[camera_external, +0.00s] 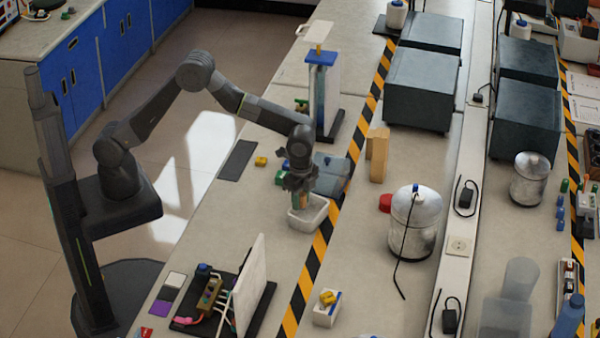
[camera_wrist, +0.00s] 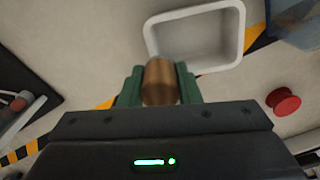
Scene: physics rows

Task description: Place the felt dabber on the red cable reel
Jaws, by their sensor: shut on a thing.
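My gripper (camera_external: 300,201) is shut on a brown cylinder, which I take for the felt dabber (camera_wrist: 160,80). In the wrist view it sits between the two green fingers (camera_wrist: 160,88), and its far end shows. In the outside view the fingers mostly hide it. The red cable reel (camera_external: 385,203) is a small red round thing right of my gripper, beyond the striped tape and beside the silver canister. It also shows in the wrist view (camera_wrist: 283,102), at right, apart from the gripper.
A white tray (camera_external: 308,226) is by my gripper; its rim also shows in the wrist view (camera_wrist: 241,35). A tan block (camera_external: 378,155) stands behind the reel. A silver canister (camera_external: 415,225) with a black cord stands right of it. Bench in front of the reel is clear.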

